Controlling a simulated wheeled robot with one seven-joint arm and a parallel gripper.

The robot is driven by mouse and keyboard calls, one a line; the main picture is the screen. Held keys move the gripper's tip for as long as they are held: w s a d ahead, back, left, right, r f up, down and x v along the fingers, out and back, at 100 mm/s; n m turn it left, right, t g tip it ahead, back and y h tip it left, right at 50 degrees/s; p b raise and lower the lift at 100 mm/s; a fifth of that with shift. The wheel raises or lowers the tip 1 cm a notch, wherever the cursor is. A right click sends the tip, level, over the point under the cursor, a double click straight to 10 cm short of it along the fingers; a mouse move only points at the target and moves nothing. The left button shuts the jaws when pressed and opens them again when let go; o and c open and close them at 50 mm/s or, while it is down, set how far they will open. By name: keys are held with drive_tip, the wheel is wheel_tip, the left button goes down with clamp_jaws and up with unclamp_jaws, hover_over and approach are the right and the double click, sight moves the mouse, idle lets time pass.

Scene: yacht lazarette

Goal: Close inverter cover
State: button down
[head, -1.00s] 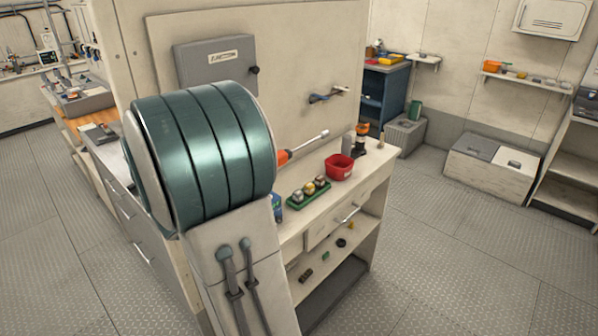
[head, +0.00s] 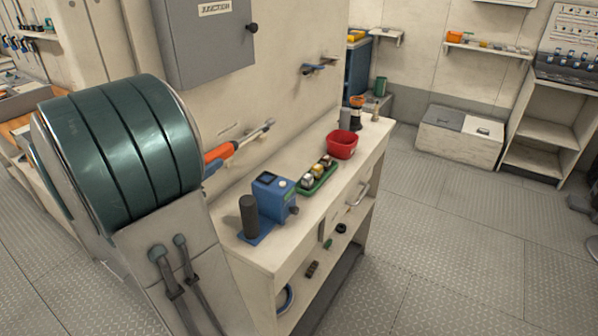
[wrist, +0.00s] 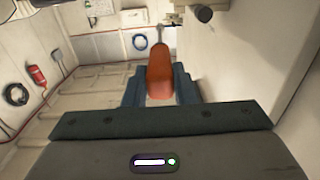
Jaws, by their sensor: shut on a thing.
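The cover looks flat against the box, but I cannot tell if a gap remains. My gripper (wrist: 160,88) is shut on the orange handle (wrist: 160,72) of a tool with a metal shaft.
Below the box, a workbench (head: 240,253) holds a blue device (head: 273,197), a green tray (head: 330,184) of small parts, a red bin (head: 342,145) and an orange-topped bottle (head: 357,101). A hook with a tool (head: 318,67) is on the wall.

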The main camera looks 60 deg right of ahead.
wheel_tip(320, 180, down, 18)
drive_tip(key=shift+b, duration=0.8)
drive_tip(key=shift+f, duration=0.1)
drive_tip(key=shift+f, duration=0.15)
drive_tip(key=c, duration=1.2)
unclamp_jaws()
